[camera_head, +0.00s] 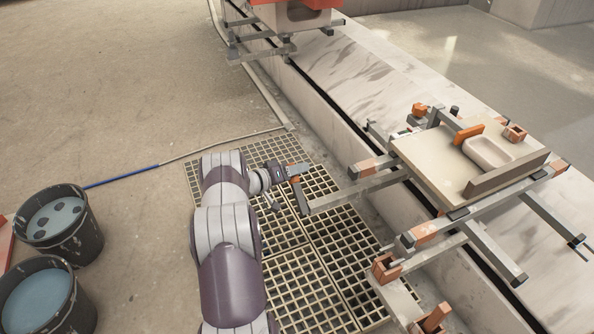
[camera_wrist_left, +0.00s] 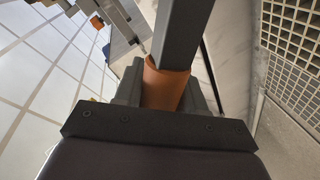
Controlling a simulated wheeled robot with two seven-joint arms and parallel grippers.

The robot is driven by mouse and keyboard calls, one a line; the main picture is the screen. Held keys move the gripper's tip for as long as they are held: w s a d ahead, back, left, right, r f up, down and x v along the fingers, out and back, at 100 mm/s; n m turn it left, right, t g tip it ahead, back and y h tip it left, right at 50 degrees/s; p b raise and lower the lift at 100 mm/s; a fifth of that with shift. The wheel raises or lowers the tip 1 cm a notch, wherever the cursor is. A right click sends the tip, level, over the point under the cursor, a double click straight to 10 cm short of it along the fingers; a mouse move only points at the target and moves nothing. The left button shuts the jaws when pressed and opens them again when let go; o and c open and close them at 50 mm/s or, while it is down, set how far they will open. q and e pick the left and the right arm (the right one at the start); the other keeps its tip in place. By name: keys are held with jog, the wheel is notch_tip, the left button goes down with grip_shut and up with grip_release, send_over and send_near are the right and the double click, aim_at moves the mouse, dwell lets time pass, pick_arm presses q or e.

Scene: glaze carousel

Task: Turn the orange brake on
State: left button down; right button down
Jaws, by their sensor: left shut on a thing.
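My left gripper (camera_head: 296,182) is at the near-side end of a grey metal bar (camera_head: 350,192) that sticks out from the carousel frame. In the left wrist view its jaws are shut on an orange sleeve (camera_wrist_left: 165,86) around a grey bar (camera_wrist_left: 183,30). The jaws hide part of the sleeve. On the carousel's pale board (camera_head: 430,165) stands an orange block (camera_head: 468,133), apart from my gripper. Another small orange piece (camera_head: 419,109) sits at the board's back corner. I cannot tell which orange part is the brake. My right gripper is not in view.
Floor grating (camera_head: 320,262) lies under my left arm. Two dark buckets (camera_head: 60,225) of bluish liquid stand at left, with a blue-ended pole (camera_head: 120,177) near them. A long pale plinth (camera_head: 365,75) runs beneath the carousel frames. Other orange-banded bars (camera_head: 420,235) jut out at right.

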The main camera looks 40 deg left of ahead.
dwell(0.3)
pick_arm(q)
jog(key=c, duration=0.8)
grip_release()
jog(key=shift+f, duration=0.1)
jog(key=shift+o, duration=0.2)
jog(key=shift+s+a, duration=0.1)
jog(key=p+v, duration=0.4)
jog(key=v, duration=0.8)
jog(key=shift+s+p, duration=0.25)
jog(key=shift+p, duration=0.05)
